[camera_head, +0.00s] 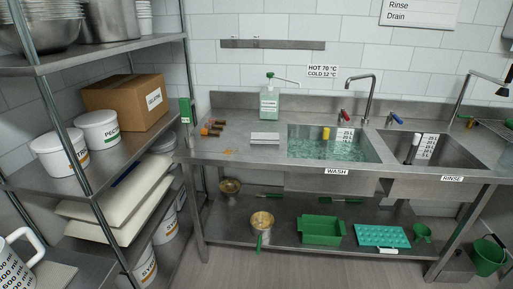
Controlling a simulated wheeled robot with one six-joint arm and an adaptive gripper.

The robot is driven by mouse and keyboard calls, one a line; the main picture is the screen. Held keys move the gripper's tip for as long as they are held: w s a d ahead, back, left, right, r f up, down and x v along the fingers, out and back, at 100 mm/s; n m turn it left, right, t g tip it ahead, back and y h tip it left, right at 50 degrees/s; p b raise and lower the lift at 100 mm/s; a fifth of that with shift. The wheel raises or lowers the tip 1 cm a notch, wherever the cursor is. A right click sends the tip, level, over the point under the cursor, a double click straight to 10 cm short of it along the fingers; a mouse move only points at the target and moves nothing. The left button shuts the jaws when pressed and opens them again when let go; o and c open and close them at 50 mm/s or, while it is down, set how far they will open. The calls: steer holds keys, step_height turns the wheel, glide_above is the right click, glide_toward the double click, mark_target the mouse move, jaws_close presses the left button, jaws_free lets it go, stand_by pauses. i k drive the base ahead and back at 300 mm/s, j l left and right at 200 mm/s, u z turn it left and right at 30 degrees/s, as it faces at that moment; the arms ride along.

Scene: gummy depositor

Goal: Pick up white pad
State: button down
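A flat, pale white-grey pad-like block (265,138) lies on the steel counter (225,152), left of the wash sink and in front of the soap bottle. It looks like the white pad, but it is small here and I cannot tell if it is one piece or a stack. A smaller white piece (388,251) lies at the front edge of the lower shelf, below the teal mould tray; I cannot tell what it is. My gripper is not in view.
The wash sink (330,150) holds water and a yellow item. A green-topped bottle (269,101) and brown-handled tools (210,128) stand or lie near the block. A steel rack (120,157) with tubs and a box fills the left. Floor in front is clear.

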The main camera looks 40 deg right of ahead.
mark_target(271, 138)
steer(key=z, duration=1.45)
steer(key=u, duration=0.55)
steer(key=i+l+u, duration=0.25)
steer(key=l, duration=0.15)
steer(key=l+u, duration=0.25)
steer(key=i+l+u, duration=0.2)
steer(key=l, duration=0.35)
steer(key=l+u, duration=0.25)
steer(key=l, duration=0.15)
steer(key=l+u, duration=0.1)
steer(key=l, duration=0.85)
steer(key=k+l+u, duration=0.1)
steer(key=l, duration=0.8)
